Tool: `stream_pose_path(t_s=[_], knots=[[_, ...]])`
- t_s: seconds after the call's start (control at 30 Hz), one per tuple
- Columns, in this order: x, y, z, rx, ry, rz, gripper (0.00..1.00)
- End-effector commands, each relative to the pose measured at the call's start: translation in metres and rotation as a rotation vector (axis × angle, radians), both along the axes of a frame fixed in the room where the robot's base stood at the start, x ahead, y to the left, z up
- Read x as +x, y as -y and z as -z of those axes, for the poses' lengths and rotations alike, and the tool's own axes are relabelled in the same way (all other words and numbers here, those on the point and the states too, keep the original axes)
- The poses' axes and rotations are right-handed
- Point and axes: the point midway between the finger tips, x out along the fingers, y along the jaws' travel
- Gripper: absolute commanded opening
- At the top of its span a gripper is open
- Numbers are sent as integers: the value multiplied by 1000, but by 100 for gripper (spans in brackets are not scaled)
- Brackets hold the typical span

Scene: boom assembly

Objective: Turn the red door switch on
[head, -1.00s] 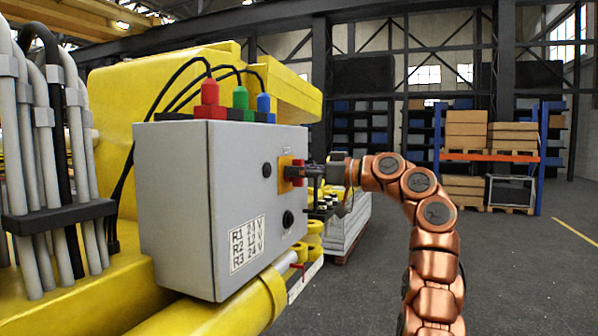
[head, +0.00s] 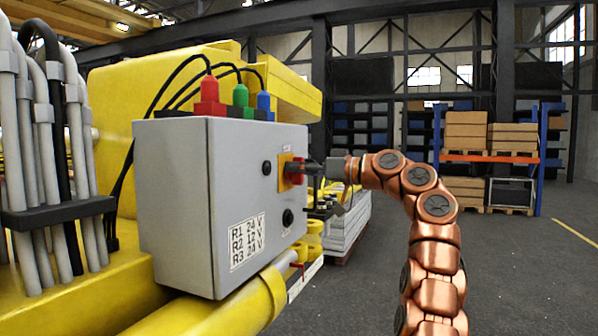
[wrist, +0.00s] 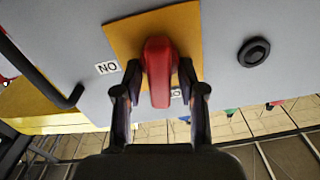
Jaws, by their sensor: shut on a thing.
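The red door switch (wrist: 159,72) is a rounded handle on a square yellow-orange plate (wrist: 120,38). In the wrist view it runs from the plate's middle down past its lower edge, over a partly hidden label (wrist: 176,93). Another label (wrist: 107,68), upside-down "ON", sits left of the plate. My gripper (wrist: 160,78) is shut on the handle, one dark finger on each side. In the head view my gripper (head: 312,168) reaches from the right to the switch (head: 298,170) on the grey control box's (head: 175,190) right face.
A black round knob (head: 288,218) is below the switch and a small black button (head: 266,168) is left of it. Red, green and blue plugs with black cables top the box. Yellow machinery surrounds it. Open floor (head: 530,270) lies to the right.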

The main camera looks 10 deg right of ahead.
Motion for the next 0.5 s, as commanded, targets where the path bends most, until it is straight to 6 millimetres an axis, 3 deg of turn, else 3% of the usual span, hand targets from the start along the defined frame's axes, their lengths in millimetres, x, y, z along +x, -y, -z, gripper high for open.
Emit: stream_pose_path(t_s=[0.5], knots=[[0,0,0,104,-149,-4,5]])
